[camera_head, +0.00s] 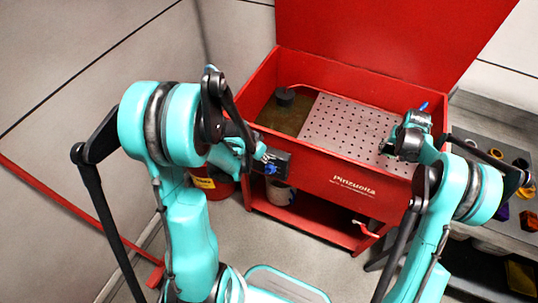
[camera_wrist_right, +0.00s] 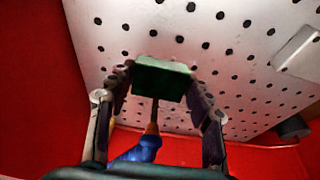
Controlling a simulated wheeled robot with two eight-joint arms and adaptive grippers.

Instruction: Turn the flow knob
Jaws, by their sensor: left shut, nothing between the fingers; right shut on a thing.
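The flow knob (camera_head: 271,168) is small and blue, on a dark box (camera_head: 281,161) on the left front of the red wash cabinet. My left gripper (camera_head: 261,154) is shut and empty, right beside the knob. Whether it touches the knob, and the knob's angle, are too small to tell. My right gripper (camera_head: 408,138) is over the right side of the cabinet's basin. In the right wrist view it (camera_wrist_right: 160,85) is shut on a green block (camera_wrist_right: 163,79) that seems joined to a blue-handled tool (camera_wrist_right: 143,150). A blue end of that tool also shows above the gripper in the head view.
The red cabinet (camera_head: 325,216) has an open lid (camera_head: 390,35) and a perforated grey plate (camera_head: 345,125). A dark nozzle (camera_head: 284,97) on a hose is at the basin's left. A shelf (camera_head: 470,125) with several jars stands right.

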